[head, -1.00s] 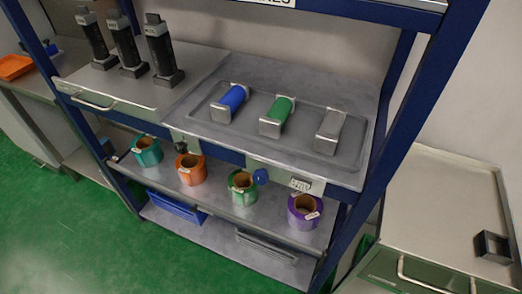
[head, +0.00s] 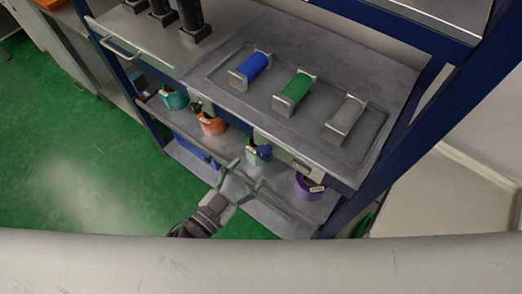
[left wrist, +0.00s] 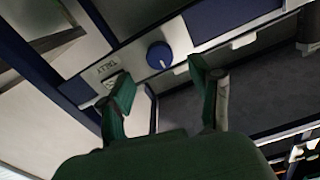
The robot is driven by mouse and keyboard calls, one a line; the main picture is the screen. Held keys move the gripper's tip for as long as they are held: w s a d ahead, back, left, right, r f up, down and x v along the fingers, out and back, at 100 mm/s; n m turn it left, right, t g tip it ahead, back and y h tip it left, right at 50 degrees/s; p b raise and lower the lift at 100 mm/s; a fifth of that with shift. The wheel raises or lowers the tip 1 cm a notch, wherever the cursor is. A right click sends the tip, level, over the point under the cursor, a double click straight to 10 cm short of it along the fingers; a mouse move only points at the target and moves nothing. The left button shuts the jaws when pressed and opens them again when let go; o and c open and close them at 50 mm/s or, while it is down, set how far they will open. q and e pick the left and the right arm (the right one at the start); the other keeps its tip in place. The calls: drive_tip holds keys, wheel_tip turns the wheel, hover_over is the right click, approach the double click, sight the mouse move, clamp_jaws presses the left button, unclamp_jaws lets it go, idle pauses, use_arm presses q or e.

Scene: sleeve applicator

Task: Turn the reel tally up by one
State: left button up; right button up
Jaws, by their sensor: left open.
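The reel tally is a pale panel on the shelf's front edge, with a blue round knob (head: 265,152) and a small counter plate (head: 301,168) to its right. In the left wrist view the knob (left wrist: 160,55) shows beyond the gap between my fingertips, and the plate marked TALLY (left wrist: 107,68) is left of it. The count is too small to read. My left gripper (head: 246,174) is open and empty, in front of and below the knob in the head view, apart from it. It also shows in the left wrist view (left wrist: 161,82). My right gripper is not in view.
Teal (head: 174,98), orange (head: 211,124), green (head: 257,155) and purple (head: 309,186) reels stand on the shelf below. A tray (head: 214,79) above holds blue, green and grey rolls. A blue post (head: 385,170) stands at the right. Green floor is clear at left.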

sight(262, 156)
use_arm(q)
drive_tip(key=p+x, duration=0.1)
drive_tip(key=x, duration=0.5)
drive_tip(key=shift+c, duration=0.3)
drive_tip(key=c, duration=1.1)
